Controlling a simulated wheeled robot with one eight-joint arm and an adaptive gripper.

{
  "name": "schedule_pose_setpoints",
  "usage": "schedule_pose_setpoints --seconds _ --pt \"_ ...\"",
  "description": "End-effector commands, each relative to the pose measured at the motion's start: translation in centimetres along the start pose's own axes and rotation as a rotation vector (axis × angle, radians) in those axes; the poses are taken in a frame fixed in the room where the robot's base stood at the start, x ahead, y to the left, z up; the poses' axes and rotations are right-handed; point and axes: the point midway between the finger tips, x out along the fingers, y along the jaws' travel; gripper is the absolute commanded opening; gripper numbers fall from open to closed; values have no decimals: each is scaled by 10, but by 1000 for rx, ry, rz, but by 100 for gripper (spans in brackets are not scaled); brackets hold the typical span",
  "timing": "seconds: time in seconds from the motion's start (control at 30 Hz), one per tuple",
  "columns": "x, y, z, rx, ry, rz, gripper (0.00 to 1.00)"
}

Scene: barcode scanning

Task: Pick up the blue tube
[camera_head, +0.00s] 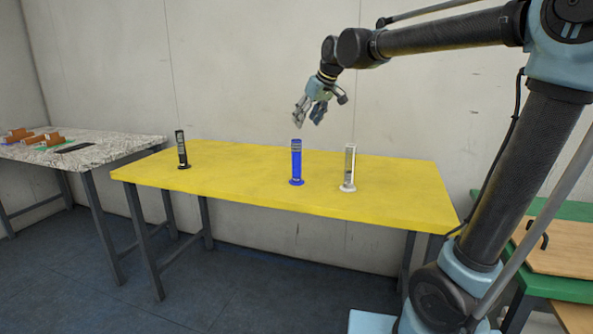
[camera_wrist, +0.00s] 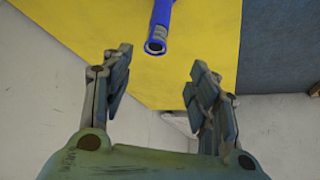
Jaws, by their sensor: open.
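The blue tube (camera_head: 296,160) stands upright on a round base on the yellow table (camera_head: 240,190), between a black tube and a white tube. My gripper (camera_head: 308,116) is above the table, a little above the blue tube's top, with a gap between them. In the wrist view the blue tube (camera_wrist: 159,26) shows at the top middle, its open end toward the camera. My gripper (camera_wrist: 156,82) has its fingers spread wide with nothing between them, and the tube lies beyond the fingertips.
A white tube (camera_head: 348,167) stands close to the right of the blue one. A black tube (camera_head: 182,150) stands at the table's left. A speckled table (camera_head: 90,154) with small brown items is at far left. A green-edged table (camera_head: 560,288) is at right. A wall (camera_head: 250,60) stands behind.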

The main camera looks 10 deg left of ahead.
Motion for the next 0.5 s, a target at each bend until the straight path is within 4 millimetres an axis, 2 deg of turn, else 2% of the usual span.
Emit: schedule_pose_setpoints --seconds 0.5 --pt "88 1 0 1 -1 0 54"
